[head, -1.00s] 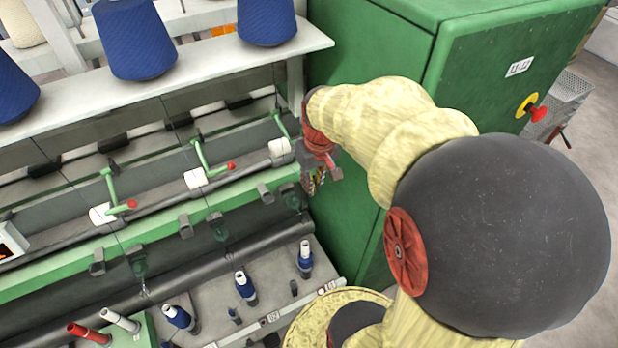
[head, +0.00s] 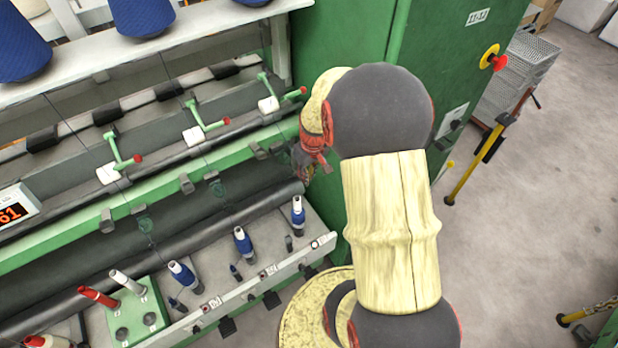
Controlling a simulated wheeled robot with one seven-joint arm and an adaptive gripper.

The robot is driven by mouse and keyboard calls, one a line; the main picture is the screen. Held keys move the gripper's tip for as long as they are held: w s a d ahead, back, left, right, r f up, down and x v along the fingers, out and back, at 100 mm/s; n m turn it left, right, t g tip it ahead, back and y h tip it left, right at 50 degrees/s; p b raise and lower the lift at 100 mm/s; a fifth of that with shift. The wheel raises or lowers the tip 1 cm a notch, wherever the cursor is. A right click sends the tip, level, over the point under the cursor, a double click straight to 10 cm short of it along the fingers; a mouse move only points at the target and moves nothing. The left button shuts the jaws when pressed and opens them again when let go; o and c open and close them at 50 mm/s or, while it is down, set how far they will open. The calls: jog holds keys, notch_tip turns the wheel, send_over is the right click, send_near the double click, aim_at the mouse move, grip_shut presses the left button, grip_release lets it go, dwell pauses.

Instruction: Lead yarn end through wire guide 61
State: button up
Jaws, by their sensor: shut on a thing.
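My gripper (head: 304,164) is at the right end of the green rail (head: 205,158), beside the green cabinet. It is small and partly covered by my own arm. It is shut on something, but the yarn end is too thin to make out. Faint wire guides hang below the rail, one at the middle (head: 216,187) and one farther left (head: 144,222). My gripper is to the right of both and apart from them. A display (head: 14,211) at the left edge reads 61. I cannot tell which guide is number 61.
Blue-wound bobbins (head: 243,244) stand on the grey lower deck. A green block (head: 152,312) holds a red and a white tube. Green levers (head: 122,153) with red knobs stick out above the rail. The green cabinet (head: 440,45) closes off the right; open floor lies beyond.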

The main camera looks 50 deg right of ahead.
jog(key=w+d+f+b, duration=0.1)
jog(key=w+f+b, duration=0.1)
jog(key=w, duration=0.4)
jog(key=shift+d+f, duration=0.2)
jog(key=shift+f, duration=0.35)
dwell(0.4)
jog(key=s+a+r+p, duration=0.1)
jog(key=s+r+p, duration=0.1)
jog(key=s, duration=0.5)
jog(key=shift+s+a+r, duration=0.25)
jog(key=shift+a+r, duration=0.1)
jog(key=shift+r, duration=0.55)
